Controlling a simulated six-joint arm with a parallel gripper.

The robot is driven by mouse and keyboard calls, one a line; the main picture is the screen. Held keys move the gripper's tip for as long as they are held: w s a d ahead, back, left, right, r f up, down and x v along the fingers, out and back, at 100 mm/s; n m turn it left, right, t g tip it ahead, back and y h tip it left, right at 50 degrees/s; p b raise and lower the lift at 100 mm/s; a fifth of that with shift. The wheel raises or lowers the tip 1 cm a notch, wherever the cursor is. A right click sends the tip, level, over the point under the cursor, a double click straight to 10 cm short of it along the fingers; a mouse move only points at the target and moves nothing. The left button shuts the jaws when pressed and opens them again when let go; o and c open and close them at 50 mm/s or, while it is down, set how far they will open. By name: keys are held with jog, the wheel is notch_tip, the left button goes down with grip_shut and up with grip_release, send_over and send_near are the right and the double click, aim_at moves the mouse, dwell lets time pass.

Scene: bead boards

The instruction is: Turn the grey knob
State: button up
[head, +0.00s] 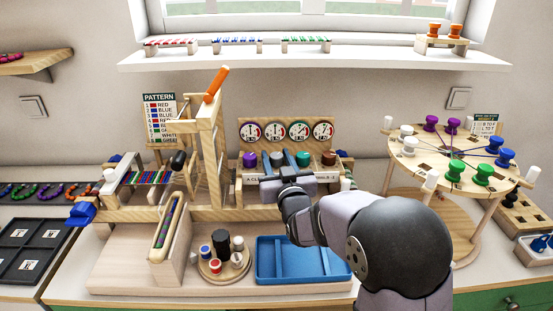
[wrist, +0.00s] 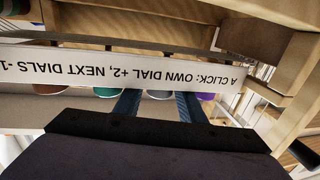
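The grey knob (head: 277,160) is second from the left in a row of knobs under four dials on a wooden panel. My gripper (head: 278,158) is open, with one blue finger on each side of the grey knob. In the wrist view the grey knob (wrist: 159,95) shows between the two fingers (wrist: 157,106), with a gap visible on each side. The printed strip (wrist: 120,67) hides most of the knob and the fingertips there, so I cannot tell how far the fingers reach along it.
A purple knob (head: 250,160) and a green knob (head: 303,159) stand close on either side, with a brown knob (head: 329,158) further right. A wooden frame with an orange handle (head: 216,84) rises at left. A blue tray (head: 262,277) lies below my arm.

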aim_at(277, 162)
jog(key=shift+s, duration=0.1)
jog(key=shift+s+d+b, duration=0.2)
jog(key=shift+s+b, duration=0.05)
jog(key=shift+s, duration=0.95)
jog(key=shift+s+d+b, duration=0.25)
jog(key=shift+s, duration=0.9)
jog(key=shift+s+d+b, duration=0.2)
jog(key=shift+s+b, duration=0.05)
jog(key=shift+s, duration=0.95)
jog(key=shift+r+p, duration=0.15)
jog(key=shift+p, duration=0.15)
